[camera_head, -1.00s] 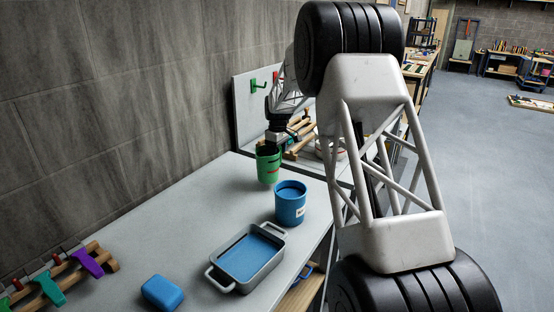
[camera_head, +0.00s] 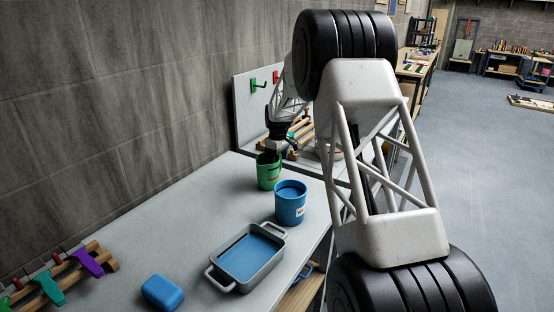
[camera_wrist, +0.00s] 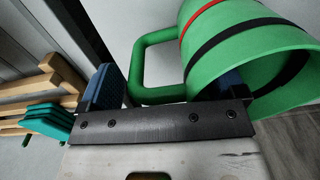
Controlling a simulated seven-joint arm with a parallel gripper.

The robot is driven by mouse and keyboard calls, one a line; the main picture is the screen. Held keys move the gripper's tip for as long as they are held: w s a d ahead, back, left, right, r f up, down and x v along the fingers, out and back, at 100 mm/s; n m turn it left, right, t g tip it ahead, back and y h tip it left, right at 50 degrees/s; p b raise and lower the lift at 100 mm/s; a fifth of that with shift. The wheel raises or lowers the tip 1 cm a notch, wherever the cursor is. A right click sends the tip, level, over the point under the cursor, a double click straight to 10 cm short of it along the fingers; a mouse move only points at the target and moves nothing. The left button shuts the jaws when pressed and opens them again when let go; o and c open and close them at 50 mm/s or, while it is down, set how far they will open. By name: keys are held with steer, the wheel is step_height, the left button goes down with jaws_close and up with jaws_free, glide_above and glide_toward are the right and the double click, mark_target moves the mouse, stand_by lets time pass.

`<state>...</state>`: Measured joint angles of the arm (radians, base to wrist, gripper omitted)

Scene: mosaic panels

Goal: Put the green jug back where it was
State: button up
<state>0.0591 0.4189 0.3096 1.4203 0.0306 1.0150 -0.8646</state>
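The green jug (camera_head: 268,174), with dark and red bands, appears to stand on the grey bench, behind the blue mug. My gripper (camera_head: 273,150) is just above and behind its rim. In the wrist view the jug (camera_wrist: 225,45) fills the upper right, its open mouth facing right. Its loop handle (camera_wrist: 158,93) lies between the two blue finger pads. My gripper (camera_wrist: 165,88) looks open, with the pads wide apart around the handle; whether a pad touches the jug I cannot tell.
The blue mug (camera_head: 290,204) stands close in front of the jug. A grey tray with blue inside (camera_head: 222,284) and a blue block (camera_head: 162,292) lie nearer. A wooden rack (camera_head: 113,265) is at the left. A panel with coloured hooks (camera_head: 243,95) stands behind.

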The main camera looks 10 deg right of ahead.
steer(key=shift+r, duration=0.1)
step_height(320, 180, up, 12)
steer(key=shift+w+d, duration=0.15)
steer(key=shift+d, duration=0.05)
stand_by(0.8)
steer(key=shift+r, duration=0.1)
stand_by(0.5)
steer(key=s+a+r+m, duration=0.1)
steer(key=s+r, duration=0.3)
steer(key=s, duration=0.6)
steer(key=s+a+r+m+t, duration=0.15)
steer(key=s+r, duration=0.25)
steer(key=s, duration=0.7)
steer(key=s+a+r+m, duration=0.15)
steer(key=s+r, duration=0.25)
steer(key=s, duration=0.6)
steer(key=s+f+m, duration=0.2)
steer(key=s+f, duration=0.2)
steer(key=s, duration=1.3)
steer(key=s+a+f+m+t, duration=0.1)
steer(key=s+f+m, duration=0.2)
steer(key=s, duration=1.4)
steer(key=shift+f+h, duration=0.3)
steer(key=shift+f, duration=0.2)
